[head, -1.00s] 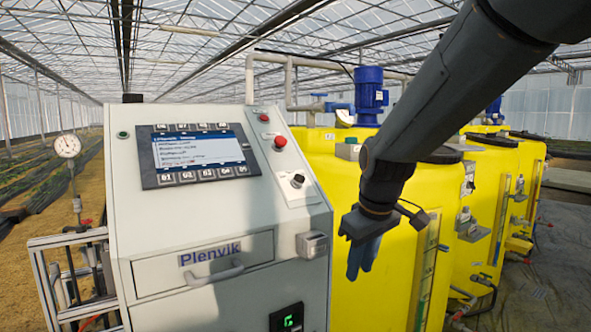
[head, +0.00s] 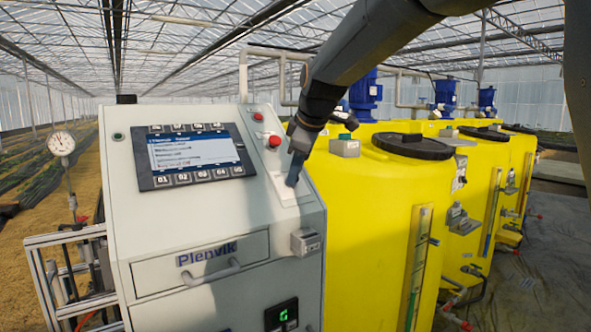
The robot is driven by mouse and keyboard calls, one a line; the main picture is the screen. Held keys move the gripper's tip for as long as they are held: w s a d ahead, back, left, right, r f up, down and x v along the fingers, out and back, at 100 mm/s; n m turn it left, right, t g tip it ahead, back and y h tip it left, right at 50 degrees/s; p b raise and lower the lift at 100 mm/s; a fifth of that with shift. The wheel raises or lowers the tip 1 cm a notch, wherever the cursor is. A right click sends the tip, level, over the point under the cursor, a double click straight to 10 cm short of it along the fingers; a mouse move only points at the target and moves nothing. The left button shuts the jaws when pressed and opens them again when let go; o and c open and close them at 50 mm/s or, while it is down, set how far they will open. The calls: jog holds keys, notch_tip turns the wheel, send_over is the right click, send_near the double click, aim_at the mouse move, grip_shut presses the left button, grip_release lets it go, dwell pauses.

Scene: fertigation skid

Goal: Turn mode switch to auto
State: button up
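The sloped control panel (head: 230,207) of the grey cabinet fills the left middle. On its right side is a light switch plate (head: 283,196). The black mode switch knob on that plate is hidden behind my gripper (head: 293,181). My gripper reaches down from the upper right, its dark blue fingers over the plate where the knob sits. I cannot tell whether they touch the knob or how far apart they are. The knob's setting cannot be seen.
A red push button (head: 274,141) sits just above and left of my gripper. A screen with keys (head: 192,154) is to the left. A drawer handle (head: 212,274) and a small grey box (head: 306,241) stick out below. Yellow tanks (head: 365,215) stand close on the right.

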jog(key=shift+w+a+f, duration=0.1)
jog(key=shift+w+f, duration=0.15)
jog(key=shift+f, duration=0.2)
jog(key=shift+c, duration=0.2)
grip_shut()
